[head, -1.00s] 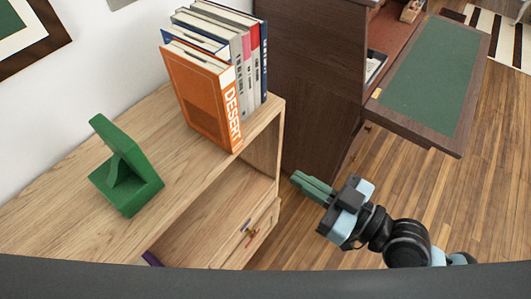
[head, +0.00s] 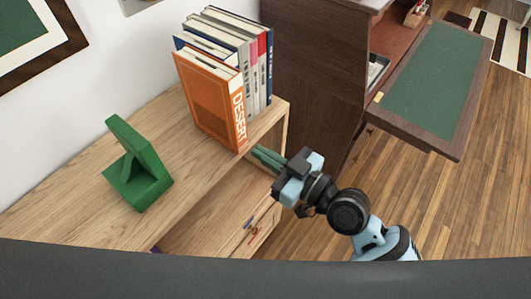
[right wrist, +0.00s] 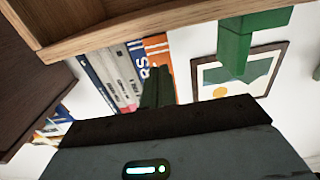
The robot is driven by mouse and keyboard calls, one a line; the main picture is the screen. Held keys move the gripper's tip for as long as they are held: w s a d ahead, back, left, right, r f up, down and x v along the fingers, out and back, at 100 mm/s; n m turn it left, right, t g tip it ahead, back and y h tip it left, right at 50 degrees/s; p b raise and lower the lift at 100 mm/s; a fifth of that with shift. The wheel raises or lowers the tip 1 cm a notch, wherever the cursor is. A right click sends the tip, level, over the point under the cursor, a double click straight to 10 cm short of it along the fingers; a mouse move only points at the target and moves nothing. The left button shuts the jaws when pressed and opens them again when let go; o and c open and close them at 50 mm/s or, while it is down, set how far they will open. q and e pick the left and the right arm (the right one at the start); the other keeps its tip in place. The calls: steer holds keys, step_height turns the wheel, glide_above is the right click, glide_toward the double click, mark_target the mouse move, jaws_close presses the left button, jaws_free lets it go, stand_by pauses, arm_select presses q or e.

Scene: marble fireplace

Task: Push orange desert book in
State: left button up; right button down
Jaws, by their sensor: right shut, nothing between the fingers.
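The orange desert book (head: 212,104) stands upright at the near end of a row of books on the wooden shelf top. Its "DESERT" spine faces the shelf's front edge and sticks out past the other spines. It also shows in the right wrist view (right wrist: 158,47), partly hidden by my fingers. My right gripper (head: 258,154) is shut and empty. In the head view its green fingertips are just below and right of the bottom of the orange spine, by the shelf's front edge. I cannot tell whether they touch. My left gripper is not in view.
Several other books (head: 250,65) stand behind the orange one. A green bookend (head: 138,170) stands on the shelf (head: 75,205) to the left, with bare wood between. A dark wooden desk (head: 315,80) with a green panel (head: 432,85) stands right of the shelf.

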mark_target(243, 141)
stand_by(0.4)
steer(key=shift+x, duration=0.8)
steer(key=shift+w+a, duration=0.4)
steer(key=shift+a, duration=0.1)
steer(key=shift+w+a, duration=0.15)
steer(key=shift+a, duration=0.05)
steer(key=shift+x, duration=1)
steer(key=shift+x, duration=0.95)
